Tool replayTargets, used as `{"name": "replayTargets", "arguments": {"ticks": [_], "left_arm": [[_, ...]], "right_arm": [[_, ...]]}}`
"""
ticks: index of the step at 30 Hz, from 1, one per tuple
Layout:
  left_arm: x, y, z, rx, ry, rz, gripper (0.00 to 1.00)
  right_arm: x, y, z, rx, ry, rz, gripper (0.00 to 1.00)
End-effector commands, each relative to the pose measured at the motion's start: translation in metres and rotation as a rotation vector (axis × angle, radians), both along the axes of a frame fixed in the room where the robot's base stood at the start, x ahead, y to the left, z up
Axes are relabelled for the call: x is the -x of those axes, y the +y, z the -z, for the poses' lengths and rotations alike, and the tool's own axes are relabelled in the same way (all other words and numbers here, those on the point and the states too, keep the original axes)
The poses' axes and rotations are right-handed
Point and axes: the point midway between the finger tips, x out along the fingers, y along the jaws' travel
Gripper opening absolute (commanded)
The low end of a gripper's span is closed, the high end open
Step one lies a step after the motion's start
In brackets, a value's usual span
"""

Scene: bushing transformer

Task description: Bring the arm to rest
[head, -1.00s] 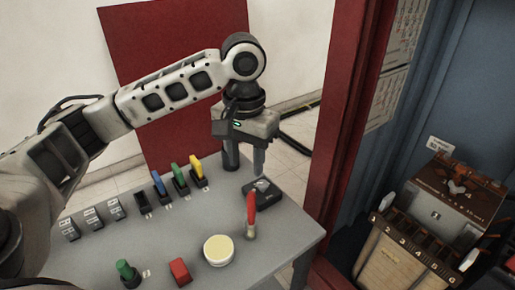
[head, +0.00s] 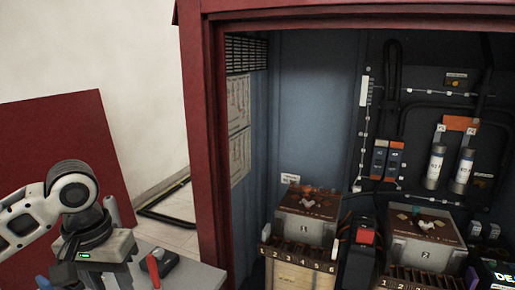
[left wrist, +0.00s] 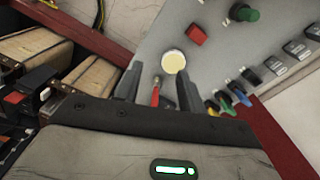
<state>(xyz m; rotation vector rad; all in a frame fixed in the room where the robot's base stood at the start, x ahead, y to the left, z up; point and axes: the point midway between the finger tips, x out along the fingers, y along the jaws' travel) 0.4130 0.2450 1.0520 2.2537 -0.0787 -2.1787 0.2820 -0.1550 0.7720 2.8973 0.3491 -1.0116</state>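My left arm (head: 30,215) comes in from the left in the head view. It ends over the grey table (head: 195,278) at the lower left, where the picture edge hides the fingertips. In the left wrist view my left gripper (left wrist: 157,90) has its two fingers apart. A red-handled tool (left wrist: 155,96) shows between them, below the fingers on the table, and I see no contact. The tool also shows in the head view (head: 153,270), beside a black holder (head: 168,258). My right arm and gripper are in no view.
A red cabinet frame (head: 205,150) stands right of the table. Inside are two transformers (head: 310,215) (head: 425,240), fuses (head: 463,170) and cables. A red panel (head: 70,150) stands behind my arm. The table carries a pale round button (left wrist: 173,61), a red block (left wrist: 197,35) and coloured switches (left wrist: 235,95).

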Motion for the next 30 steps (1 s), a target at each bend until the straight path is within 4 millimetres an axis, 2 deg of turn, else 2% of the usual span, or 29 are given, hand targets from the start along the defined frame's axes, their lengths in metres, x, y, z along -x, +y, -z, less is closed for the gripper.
{"name": "replayTargets", "arguments": {"ticks": [7,11,17,21,26,30], "left_arm": [[-0.012,-0.039,0.045,0.111,-0.083,0.077,0.4],[-0.017,-0.063,0.072,0.185,-0.145,0.115,0.4],[-0.017,-0.11,0.127,0.33,-0.298,0.164,0.4],[-0.005,-0.137,0.171,0.416,-0.469,0.162,0.4],[0.023,-0.139,0.217,0.401,-0.661,0.124,0.4],[0.063,-0.12,0.249,0.296,-0.786,0.108,0.4]], "right_arm": [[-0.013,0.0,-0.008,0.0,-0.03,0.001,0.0],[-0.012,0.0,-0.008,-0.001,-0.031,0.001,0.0],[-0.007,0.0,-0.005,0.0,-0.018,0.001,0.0],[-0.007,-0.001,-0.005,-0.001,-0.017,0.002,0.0],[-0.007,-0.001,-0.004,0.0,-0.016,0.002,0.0],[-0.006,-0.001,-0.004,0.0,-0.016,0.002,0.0]]}}
